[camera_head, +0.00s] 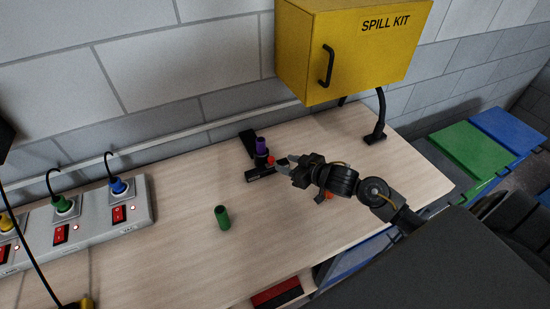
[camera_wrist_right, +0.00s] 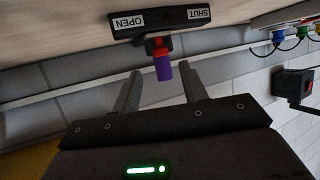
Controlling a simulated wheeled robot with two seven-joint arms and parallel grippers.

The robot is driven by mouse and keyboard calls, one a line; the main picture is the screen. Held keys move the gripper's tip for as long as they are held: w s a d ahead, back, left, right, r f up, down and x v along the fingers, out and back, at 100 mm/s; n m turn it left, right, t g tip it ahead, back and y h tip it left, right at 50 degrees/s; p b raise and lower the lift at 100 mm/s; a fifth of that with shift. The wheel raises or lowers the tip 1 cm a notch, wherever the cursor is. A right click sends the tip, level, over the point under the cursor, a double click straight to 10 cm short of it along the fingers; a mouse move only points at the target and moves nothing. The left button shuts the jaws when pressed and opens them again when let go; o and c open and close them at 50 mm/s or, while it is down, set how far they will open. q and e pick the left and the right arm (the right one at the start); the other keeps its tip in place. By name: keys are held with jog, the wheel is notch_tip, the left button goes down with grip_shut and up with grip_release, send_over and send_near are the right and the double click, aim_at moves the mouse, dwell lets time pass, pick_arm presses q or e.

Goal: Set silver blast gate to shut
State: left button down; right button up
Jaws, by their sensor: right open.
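A black bar with white OPEN and SHUT labels (camera_wrist_right: 180,20) shows at the top of the right wrist view. A red piece (camera_wrist_right: 157,42) with a purple knob (camera_wrist_right: 162,69) stands out from it, between the labels and somewhat nearer OPEN. In the head view the black fixture (camera_head: 247,138) sits on the bench with the purple knob (camera_head: 262,146) upright. No silver part is clearly visible. My right gripper (camera_head: 281,162) is open beside it; in the wrist view its fingers (camera_wrist_right: 161,90) straddle the knob in the picture, with no contact visible. My left gripper is not in view.
A green cylinder (camera_head: 223,218) stands on the bench. A grey socket strip (camera_head: 140,205) with plugs and red switches lies at left. A yellow spill kit box (camera_head: 350,50) hangs above the bench. A black-based curved stand (camera_head: 376,137) is at back right. The middle bench is mostly clear.

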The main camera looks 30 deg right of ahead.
aim_at(272, 159)
jog(key=x, duration=0.4)
jog(key=shift+w+a+p, duration=0.15)
jog(key=shift+w+p, duration=0.15)
jog(key=shift+p, duration=0.05)
jog(key=shift+w+a+f, duration=0.15)
jog(key=shift+w+f, duration=0.15)
jog(key=shift+w, duration=0.15)
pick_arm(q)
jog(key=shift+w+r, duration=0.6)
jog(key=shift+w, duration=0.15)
pick_arm(e)
jog(key=shift+w+f, duration=0.1)
jog(key=shift+w, duration=0.1)
grip_shut()
